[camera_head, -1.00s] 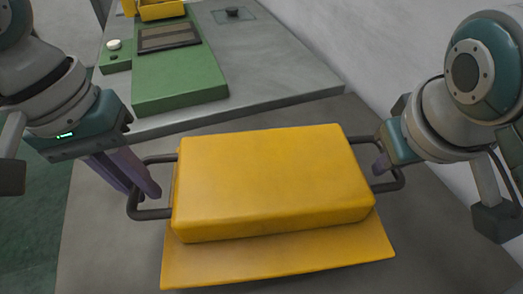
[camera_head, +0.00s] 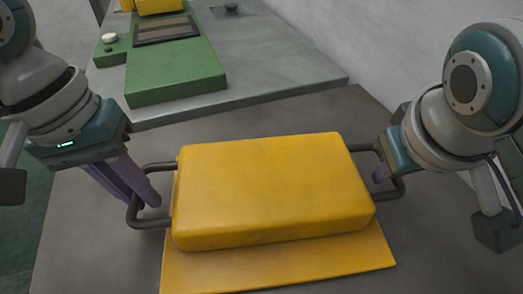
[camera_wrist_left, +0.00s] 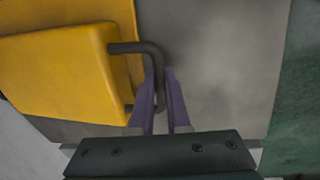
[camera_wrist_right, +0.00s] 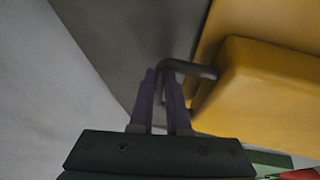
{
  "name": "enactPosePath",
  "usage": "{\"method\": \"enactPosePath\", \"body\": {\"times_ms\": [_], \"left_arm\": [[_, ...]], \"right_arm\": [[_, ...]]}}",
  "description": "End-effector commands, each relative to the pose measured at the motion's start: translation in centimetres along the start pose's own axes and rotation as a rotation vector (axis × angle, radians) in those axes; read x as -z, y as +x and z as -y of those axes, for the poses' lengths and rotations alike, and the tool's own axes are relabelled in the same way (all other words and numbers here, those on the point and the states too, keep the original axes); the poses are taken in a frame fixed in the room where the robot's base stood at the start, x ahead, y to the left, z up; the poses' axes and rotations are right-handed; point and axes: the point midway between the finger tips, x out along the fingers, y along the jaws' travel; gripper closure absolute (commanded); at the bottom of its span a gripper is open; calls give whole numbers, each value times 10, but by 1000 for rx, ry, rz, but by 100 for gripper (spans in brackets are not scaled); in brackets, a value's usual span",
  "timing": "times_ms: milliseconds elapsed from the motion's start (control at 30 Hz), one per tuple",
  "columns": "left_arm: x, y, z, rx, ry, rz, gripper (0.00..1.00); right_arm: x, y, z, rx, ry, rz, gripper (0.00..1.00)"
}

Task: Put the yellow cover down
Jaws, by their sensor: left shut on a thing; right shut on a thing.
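The yellow cover (camera_head: 270,190) is a boxy lid with a flat flange at its front and a dark bar handle on each side. My left gripper (camera_head: 145,202) is shut on the left handle (camera_head: 150,222); the left wrist view also shows the fingers (camera_wrist_left: 160,90) around the handle bar. My right gripper (camera_head: 380,172) is shut on the right handle (camera_head: 397,190), and its fingers show in the right wrist view (camera_wrist_right: 163,85). The cover hangs between both arms over the grey surface. I cannot tell whether its underside touches anything.
A grey machine table (camera_head: 270,60) lies beyond the cover, with a green block (camera_head: 175,75) and a small green box with a white button (camera_head: 109,38) on it. A pale wall (camera_head: 400,40) runs along the right. Bare grey surface (camera_head: 90,240) shows left of the cover.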

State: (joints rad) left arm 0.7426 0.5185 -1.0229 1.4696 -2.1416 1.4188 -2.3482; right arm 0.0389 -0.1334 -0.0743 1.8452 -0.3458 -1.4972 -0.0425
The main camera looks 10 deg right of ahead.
Motion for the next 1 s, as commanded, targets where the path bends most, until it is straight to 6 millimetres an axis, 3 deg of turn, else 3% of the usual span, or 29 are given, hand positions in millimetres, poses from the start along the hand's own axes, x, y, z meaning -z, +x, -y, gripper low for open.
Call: {"method": "enactPosePath", "body": {"times_ms": [67,100,333,667,767,1000], "left_arm": [[1,9,1,-1,0,-2,100],[0,6,1,0,0,-1,82],[0,5,1,0,0,0,56],[1,0,1,0,0,-2,55],[2,-14,1,-1,1,-5,55],[2,-68,1,0,1,-8,55]], "right_arm": [[-3,8,2,-1,0,-3,100],[-2,6,1,0,0,0,82],[-2,4,1,0,0,0,56],[-2,4,1,0,0,0,55],[-2,4,1,0,0,0,55],[-2,4,1,0,0,0,55]]}}
